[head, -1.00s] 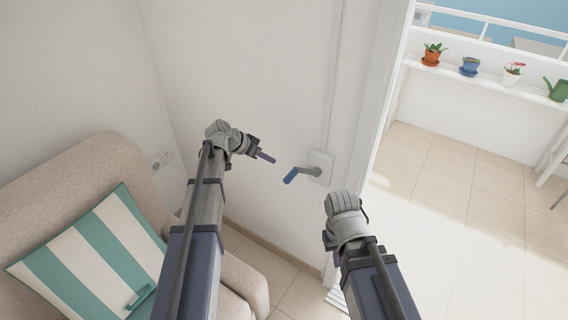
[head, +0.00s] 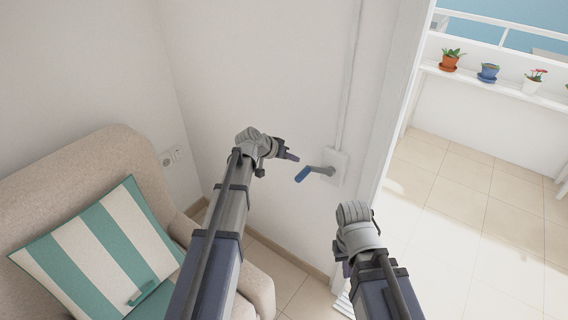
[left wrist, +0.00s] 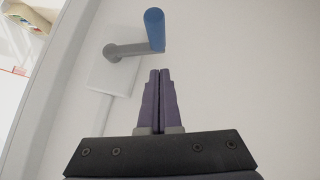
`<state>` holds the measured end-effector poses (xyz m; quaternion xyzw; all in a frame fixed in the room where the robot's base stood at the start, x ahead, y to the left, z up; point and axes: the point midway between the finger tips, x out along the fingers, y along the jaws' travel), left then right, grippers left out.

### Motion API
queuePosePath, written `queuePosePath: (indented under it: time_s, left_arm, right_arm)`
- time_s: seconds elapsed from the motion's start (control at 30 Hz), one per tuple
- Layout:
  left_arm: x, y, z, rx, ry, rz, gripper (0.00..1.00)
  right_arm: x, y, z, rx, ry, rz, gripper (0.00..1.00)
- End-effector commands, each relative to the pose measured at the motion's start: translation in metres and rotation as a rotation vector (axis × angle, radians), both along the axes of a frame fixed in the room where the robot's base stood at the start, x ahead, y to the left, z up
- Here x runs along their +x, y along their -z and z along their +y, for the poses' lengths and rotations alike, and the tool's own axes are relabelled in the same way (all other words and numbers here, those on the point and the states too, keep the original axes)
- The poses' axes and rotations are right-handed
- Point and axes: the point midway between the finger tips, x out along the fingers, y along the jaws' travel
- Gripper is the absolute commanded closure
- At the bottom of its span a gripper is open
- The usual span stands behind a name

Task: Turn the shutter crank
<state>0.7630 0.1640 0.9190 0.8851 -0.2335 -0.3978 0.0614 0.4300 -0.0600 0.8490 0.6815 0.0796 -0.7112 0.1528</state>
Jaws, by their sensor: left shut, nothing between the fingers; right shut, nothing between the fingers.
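The shutter crank has a grey arm and a blue handle (head: 303,174). It sits on a white wall plate (head: 337,166) beside the door frame, and the handle points down and left in the head view. My left gripper (head: 294,157) is shut and empty, just above and left of the handle. In the left wrist view the closed fingers (left wrist: 160,74) point at the blue handle (left wrist: 155,30), with a small gap between them. The grey crank arm (left wrist: 128,49) runs left from the handle to the plate. My right gripper (head: 343,262) is shut and empty, low near the doorway, its fingers mostly hidden.
A beige armchair (head: 85,165) with a striped cushion (head: 95,250) stands at the left. A white door frame (head: 385,130) is right of the crank. The tiled balcony floor (head: 470,200) beyond is clear, with potted plants (head: 488,72) on a ledge.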

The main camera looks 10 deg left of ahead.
Motion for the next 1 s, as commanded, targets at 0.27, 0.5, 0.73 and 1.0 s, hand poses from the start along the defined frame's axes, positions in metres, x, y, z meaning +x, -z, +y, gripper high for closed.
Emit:
queuePosePath:
  time_s: [0.27,0.5,0.73,1.0]
  left_arm:
    - [0.001,0.035,-0.011,0.001,0.001,0.000,1.00]
    - [0.000,0.043,-0.014,0.001,0.001,0.000,1.00]
    - [0.000,0.043,-0.015,0.001,0.001,0.000,1.00]
    - [0.000,0.045,-0.014,-0.007,0.001,0.003,1.00]
  right_arm:
    - [0.000,0.035,0.000,0.000,0.000,0.000,1.00]
    - [0.000,0.043,0.000,0.000,0.000,0.000,1.00]
    - [0.000,0.043,0.000,0.000,0.000,0.000,1.00]
    - [0.000,0.045,0.000,0.000,0.000,0.000,1.00]
